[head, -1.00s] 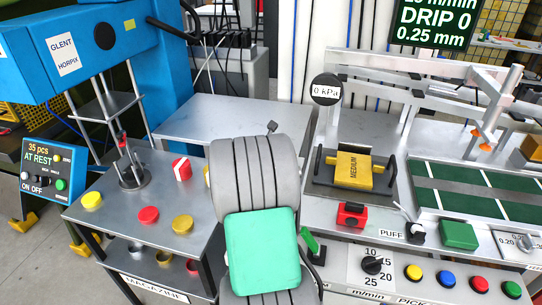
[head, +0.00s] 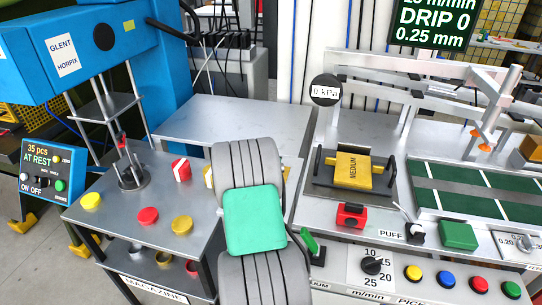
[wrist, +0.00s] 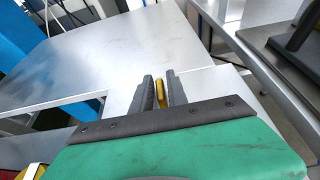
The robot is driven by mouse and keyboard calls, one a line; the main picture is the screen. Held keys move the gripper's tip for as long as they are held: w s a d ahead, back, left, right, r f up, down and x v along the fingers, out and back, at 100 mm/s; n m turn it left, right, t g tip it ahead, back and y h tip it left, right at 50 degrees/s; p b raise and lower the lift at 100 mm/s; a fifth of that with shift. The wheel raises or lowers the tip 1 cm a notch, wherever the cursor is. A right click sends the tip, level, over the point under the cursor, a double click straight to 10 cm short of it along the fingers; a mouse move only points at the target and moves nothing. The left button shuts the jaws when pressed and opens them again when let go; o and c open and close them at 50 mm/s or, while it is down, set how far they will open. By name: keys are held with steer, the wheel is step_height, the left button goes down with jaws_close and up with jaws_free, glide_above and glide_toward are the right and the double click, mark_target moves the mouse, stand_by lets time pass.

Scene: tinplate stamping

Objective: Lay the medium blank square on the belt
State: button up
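A yellow block marked MEDIUM (head: 353,170) sits on a dark plate with black side handles at the right station. The green belt (head: 455,190) with pale crosswise lines runs to its right. In the head view my arm hides my gripper. In the wrist view my gripper (wrist: 160,92) shows two dark fingers close together, with a narrow yellow piece (wrist: 160,94) filling the gap between them. What that piece is, and its full shape, are hidden. My gripper is over the pale metal surfaces left of the right station, away from the belt.
The left table (head: 120,215) carries several red and yellow round pieces. A bare metal table (head: 230,125) stands behind my arm. The right station has a red device (head: 351,215), a green block (head: 458,236), a knob and coloured buttons along its front. A gantry stands over the belt.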

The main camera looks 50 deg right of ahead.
steer(key=shift+o, duration=1)
